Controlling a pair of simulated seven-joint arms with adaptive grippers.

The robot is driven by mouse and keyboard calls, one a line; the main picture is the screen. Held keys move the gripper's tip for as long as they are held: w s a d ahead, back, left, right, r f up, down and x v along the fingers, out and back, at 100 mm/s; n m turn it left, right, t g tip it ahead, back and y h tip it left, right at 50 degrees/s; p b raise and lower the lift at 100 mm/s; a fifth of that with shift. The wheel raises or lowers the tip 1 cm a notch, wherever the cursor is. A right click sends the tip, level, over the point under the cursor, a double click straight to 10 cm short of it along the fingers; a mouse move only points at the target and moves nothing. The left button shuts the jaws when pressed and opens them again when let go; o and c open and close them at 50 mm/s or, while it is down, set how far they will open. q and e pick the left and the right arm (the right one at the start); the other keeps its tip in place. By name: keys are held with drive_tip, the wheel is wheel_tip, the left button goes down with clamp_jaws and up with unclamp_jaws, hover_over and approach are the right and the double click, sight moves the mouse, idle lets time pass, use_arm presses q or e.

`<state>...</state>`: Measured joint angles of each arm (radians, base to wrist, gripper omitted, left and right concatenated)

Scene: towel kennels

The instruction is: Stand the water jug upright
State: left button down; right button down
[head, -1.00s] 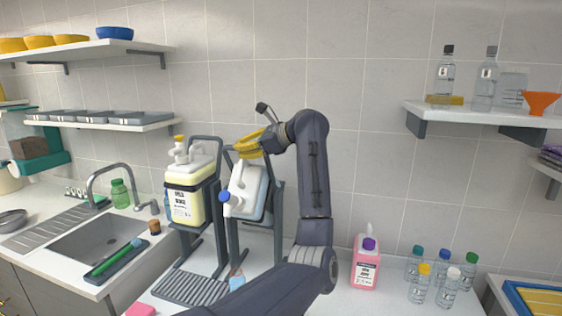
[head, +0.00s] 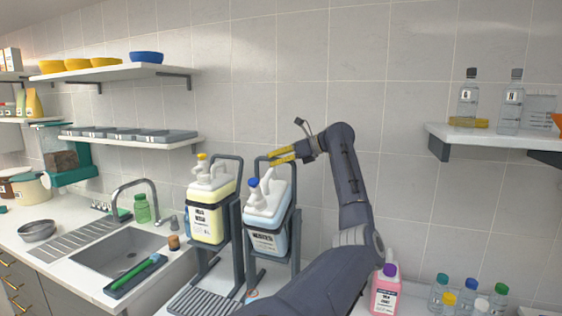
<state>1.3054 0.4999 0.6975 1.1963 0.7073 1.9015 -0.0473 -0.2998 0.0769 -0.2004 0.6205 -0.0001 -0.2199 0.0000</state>
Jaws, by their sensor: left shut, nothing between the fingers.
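The water jug (head: 267,215) is a white and pale blue container with a blue cap (head: 253,183) and a dark-lettered label. It sits in the right-hand dark frame stand (head: 294,236). It stands close to upright with a slight lean, its cap at the upper left. My left gripper (head: 274,158) has yellow fingers, which are shut and empty. They are just above the jug's handle, by the top bar of the stand; I cannot tell whether they touch either. My right gripper is out of view.
A similar jug of yellow liquid (head: 208,208) stands in the left-hand frame, close beside. A slotted drip tray (head: 203,302) lies in front. The sink (head: 118,255) is at the left. A pink bottle (head: 386,290) and several small bottles stand at the right. Shelves hang on both sides.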

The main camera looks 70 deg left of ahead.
use_arm(q)
drive_tip(key=c, duration=2.2)
unclamp_jaws()
drive_tip(key=shift+w+f, duration=0.1)
drive_tip(key=shift+f, duration=0.1)
drive_tip(key=c, duration=1.4)
unclamp_jaws()
drive_tip(key=shift+r, duration=0.1)
drive_tip(key=shift+o, duration=0.2)
drive_tip(key=v, duration=1.2)
